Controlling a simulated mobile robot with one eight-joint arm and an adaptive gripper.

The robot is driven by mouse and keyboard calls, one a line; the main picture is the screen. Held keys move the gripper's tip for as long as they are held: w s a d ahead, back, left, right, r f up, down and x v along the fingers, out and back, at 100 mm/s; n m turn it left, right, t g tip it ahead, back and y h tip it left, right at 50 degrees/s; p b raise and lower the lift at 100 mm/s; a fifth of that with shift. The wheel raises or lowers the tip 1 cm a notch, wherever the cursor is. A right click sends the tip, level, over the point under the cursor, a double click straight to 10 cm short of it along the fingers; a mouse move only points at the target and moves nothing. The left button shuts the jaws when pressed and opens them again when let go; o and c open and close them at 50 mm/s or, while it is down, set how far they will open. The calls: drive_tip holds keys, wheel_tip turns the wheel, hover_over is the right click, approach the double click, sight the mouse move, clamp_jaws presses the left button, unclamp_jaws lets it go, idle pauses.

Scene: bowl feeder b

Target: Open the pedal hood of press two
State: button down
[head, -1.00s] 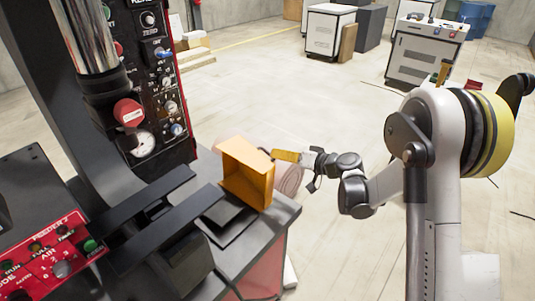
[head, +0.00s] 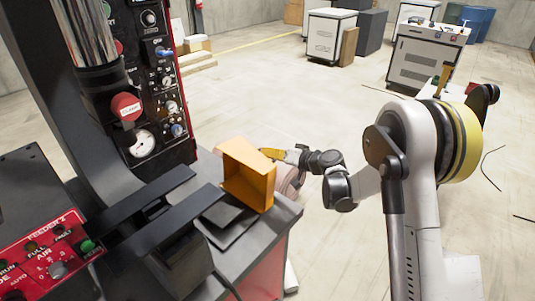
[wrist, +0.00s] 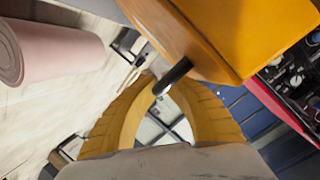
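The pedal hood (head: 262,188) is an orange box at the corner of the dark machine table, its open side facing left in the head view. In the wrist view the hood (wrist: 240,35) fills the top right, with a short black bar (wrist: 177,72) sticking out of it. My gripper (head: 268,153) is just behind the hood's upper right edge in the head view. In the wrist view its yellow curved fingers (wrist: 162,85) converge at the black bar, which lies between or just in front of the tips. Whether they clamp it is unclear.
A pink roll (head: 291,178) lies close behind the hood, and shows at left in the wrist view (wrist: 60,50). A red feeder panel (head: 45,255) and a black control panel (head: 160,75) are to the left. Wheeled cabinets (head: 330,35) stand far back. The floor between is open.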

sight(254, 150)
drive_tip(key=shift+s+r, duration=0.1)
drive_tip(key=s+a+r+n, duration=0.1)
drive_tip(key=s, duration=0.1)
drive_tip(key=s+a+r+n+t+h, duration=0.1)
drive_tip(key=a+r, duration=0.1)
drive_tip(key=shift+s+r+n, duration=0.15)
drive_tip(key=shift+s+n, duration=0.15)
drive_tip(key=shift+s, duration=0.05)
drive_tip(key=c, duration=1.8)
unclamp_jaws()
drive_tip(key=v, duration=1.2)
